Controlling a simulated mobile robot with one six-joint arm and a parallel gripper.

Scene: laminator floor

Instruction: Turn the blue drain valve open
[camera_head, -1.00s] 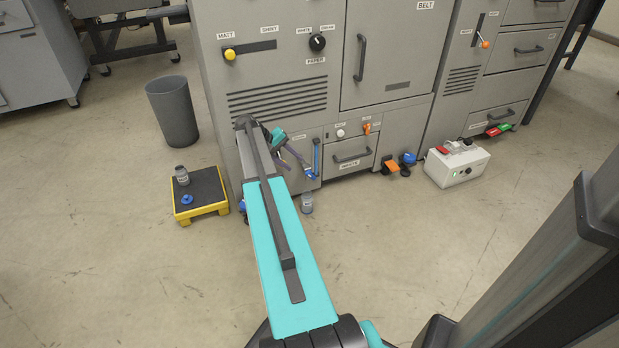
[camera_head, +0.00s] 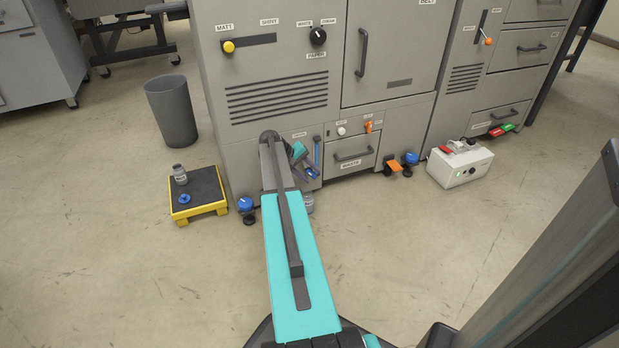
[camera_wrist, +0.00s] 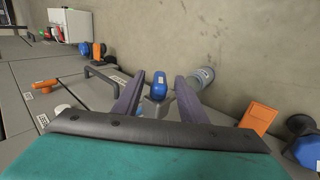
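The blue drain valve handle (camera_wrist: 160,84) sits on a grey fitting low on the grey machine, in the middle of the wrist view. It shows small and partly hidden in the head view (camera_head: 313,173). My gripper (camera_wrist: 159,79) is open, with one purple finger on each side of the handle. A gap shows between the handle and each finger; I cannot tell how deep the handle lies between them. In the head view my gripper (camera_head: 306,168) is at the machine's lower front, partly hidden by my arm.
A grey jar (camera_wrist: 203,76) stands on the floor by the valve, close to one finger. An orange block (camera_wrist: 258,117) and a blue caster (camera_wrist: 311,151) are at lower right. A bar handle (camera_wrist: 103,79) and orange lever (camera_wrist: 45,84) are left. A yellow-edged platform (camera_head: 206,213) stands left.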

